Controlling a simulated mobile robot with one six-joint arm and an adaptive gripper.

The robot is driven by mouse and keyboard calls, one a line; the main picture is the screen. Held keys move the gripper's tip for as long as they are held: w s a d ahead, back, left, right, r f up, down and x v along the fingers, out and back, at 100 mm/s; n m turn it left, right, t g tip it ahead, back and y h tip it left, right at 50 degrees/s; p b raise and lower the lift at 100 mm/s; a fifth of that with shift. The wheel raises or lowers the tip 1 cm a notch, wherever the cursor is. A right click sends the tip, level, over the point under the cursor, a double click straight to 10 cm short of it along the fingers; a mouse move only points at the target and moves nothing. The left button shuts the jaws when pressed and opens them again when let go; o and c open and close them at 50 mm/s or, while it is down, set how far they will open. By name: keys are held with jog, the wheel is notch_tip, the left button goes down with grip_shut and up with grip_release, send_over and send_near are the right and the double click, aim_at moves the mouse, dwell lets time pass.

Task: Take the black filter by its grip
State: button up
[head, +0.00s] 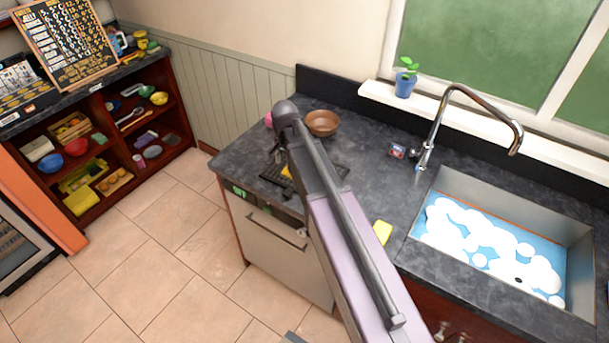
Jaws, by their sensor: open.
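My arm rises through the middle of the head view and hides part of the counter. A small dark shape that looks like my gripper (278,155) shows just left of the arm, low over the counter; its jaws are open, but the fingers are too small to make out. A flat black ribbed piece (334,172), perhaps the black filter, lies on the counter at its front left, partly behind my arm. Its grip cannot be made out. A small yellow bit (287,172) shows beside the dark shape. I cannot tell whether the gripper touches anything.
A brown bowl (322,123) and a partly hidden pink object (268,120) stand behind. A yellow sponge (383,232) lies right of my arm. The sink (578,262) with foamy water and a tall faucet (437,128) is at right. Below the counter is a steel-fronted drawer (285,258).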

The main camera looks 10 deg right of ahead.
jog(key=b, duration=0.7)
send_over(289, 190)
jog(key=shift+f, duration=3.95)
jog(key=shift+f+b, duration=2.6)
jog(key=shift+b, duration=0.2)
grip_shut()
